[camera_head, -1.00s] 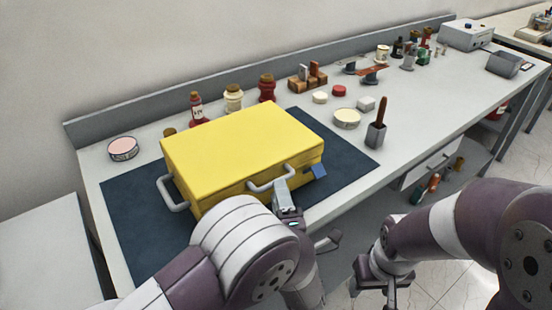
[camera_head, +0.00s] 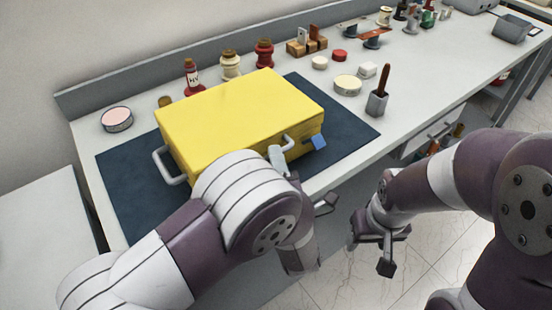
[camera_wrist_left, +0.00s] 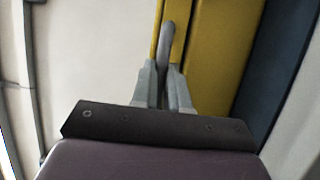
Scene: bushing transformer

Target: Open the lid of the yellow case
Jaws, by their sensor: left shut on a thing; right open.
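The yellow case (camera_head: 238,108) lies flat on a dark blue mat with its lid shut. A grey handle (camera_head: 289,144) is on its front side, and another grey handle (camera_head: 165,168) on its left side. A blue latch (camera_head: 319,142) sticks out at the front right. My left gripper (camera_head: 277,157) is shut on the front handle, which also shows between the fingers (camera_wrist_left: 165,75) in the left wrist view against the yellow side. My left arm hides part of the case's front. My right gripper (camera_head: 371,250) is open and empty, off the table's front edge.
The dark blue mat (camera_head: 345,129) lies on a grey bench. A low back rail (camera_head: 130,87) runs along the wall.

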